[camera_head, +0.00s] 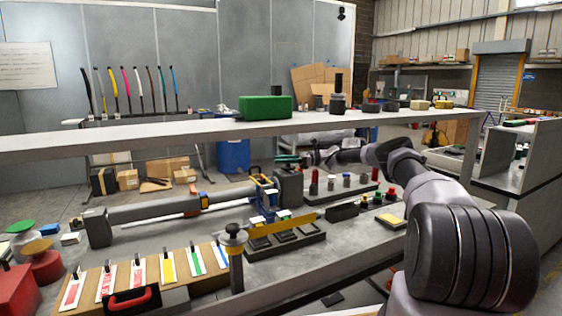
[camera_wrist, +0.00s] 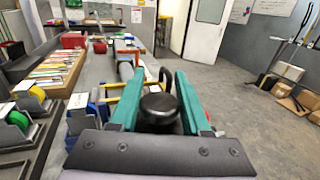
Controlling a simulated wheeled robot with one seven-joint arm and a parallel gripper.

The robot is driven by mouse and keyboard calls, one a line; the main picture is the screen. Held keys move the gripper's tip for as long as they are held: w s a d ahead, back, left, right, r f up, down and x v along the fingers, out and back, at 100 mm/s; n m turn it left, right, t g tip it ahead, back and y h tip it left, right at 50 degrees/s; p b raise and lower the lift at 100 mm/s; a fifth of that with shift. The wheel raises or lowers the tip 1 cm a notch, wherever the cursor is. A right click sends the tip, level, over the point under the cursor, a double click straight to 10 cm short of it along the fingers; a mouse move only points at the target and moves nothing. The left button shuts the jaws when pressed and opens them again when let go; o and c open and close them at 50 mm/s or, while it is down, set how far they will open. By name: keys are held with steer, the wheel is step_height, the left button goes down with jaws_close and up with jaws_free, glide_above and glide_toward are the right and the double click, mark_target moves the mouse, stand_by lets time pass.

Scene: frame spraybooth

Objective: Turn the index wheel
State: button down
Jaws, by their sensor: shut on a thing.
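In the wrist view my gripper (camera_wrist: 155,88) has two teal fingers, one on each side of a round black knob (camera_wrist: 158,106). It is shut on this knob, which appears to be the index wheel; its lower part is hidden. In the head view the teal fingertips of my gripper (camera_head: 287,160) are at the top of a dark grey housing (camera_head: 289,187) at the right end of a long grey cylinder (camera_head: 155,210). The knob itself cannot be made out clearly there.
A raised shelf (camera_head: 180,138) crosses above the bench, carrying a green box (camera_head: 265,107). A yellow bar (camera_head: 285,226) on a dark fixture lies in front of the housing. A rack of coloured strips (camera_head: 168,268) and a capped post (camera_head: 234,260) stand nearer. Small bottles (camera_head: 330,182) stand to the right.

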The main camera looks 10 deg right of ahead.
steer(key=shift+s+f+n+g, duration=0.15)
steer(key=shift+n+g, duration=0.3)
steer(key=shift+g, duration=0.3)
steer(key=shift+s+n+g, duration=0.1)
steer(key=shift+n+g, duration=0.35)
steer(key=shift+g, duration=0.3)
steer(key=shift+c, duration=1.8)
jaws_free()
